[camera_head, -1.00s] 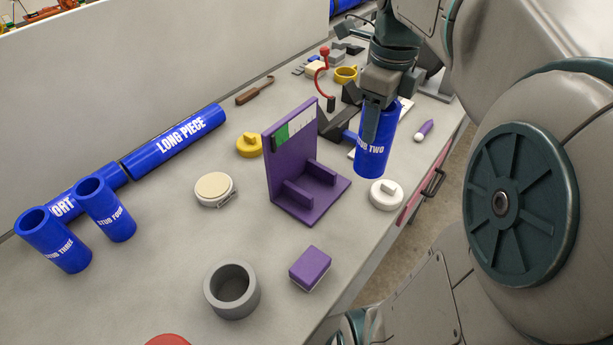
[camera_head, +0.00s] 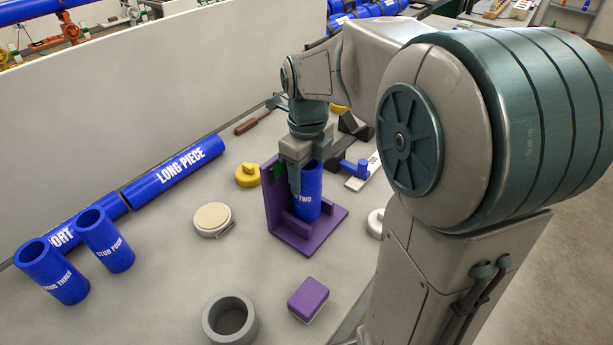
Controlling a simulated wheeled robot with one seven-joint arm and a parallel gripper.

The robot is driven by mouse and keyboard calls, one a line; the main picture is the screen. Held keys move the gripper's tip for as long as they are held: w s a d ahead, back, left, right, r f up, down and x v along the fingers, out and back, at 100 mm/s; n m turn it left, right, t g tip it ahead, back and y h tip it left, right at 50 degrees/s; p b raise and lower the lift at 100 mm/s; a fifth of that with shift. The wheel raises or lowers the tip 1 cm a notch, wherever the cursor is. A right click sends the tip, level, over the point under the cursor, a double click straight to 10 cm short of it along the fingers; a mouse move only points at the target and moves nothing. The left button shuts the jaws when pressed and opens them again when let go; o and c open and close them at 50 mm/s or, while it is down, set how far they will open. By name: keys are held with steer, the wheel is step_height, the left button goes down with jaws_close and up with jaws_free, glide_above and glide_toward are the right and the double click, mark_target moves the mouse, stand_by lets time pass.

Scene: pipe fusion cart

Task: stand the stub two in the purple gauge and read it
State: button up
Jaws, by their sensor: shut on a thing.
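Stub two (camera_head: 312,190) is a blue pipe piece with white lettering. It is upright at the purple gauge (camera_head: 290,235), between the gauge's back wall and its front right edge, behind the low purple block on the base. My gripper (camera_head: 296,185) comes down from above and is shut on the stub's upper left side. My gripper hides most of the gauge's scale; only a bit of green shows. I cannot tell whether the stub's bottom touches the gauge's base.
Stub three (camera_head: 50,272) and stub four (camera_head: 105,240) stand at the left. The long piece (camera_head: 175,170) lies along the back. A grey cup (camera_head: 230,320), purple block (camera_head: 308,299), cream disc (camera_head: 212,218) and yellow piece (camera_head: 248,176) surround the gauge. My arm covers the right side.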

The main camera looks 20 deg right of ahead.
steer(key=shift+f, duration=1)
steer(key=shift+f, duration=0.15)
steer(key=o, duration=1.1)
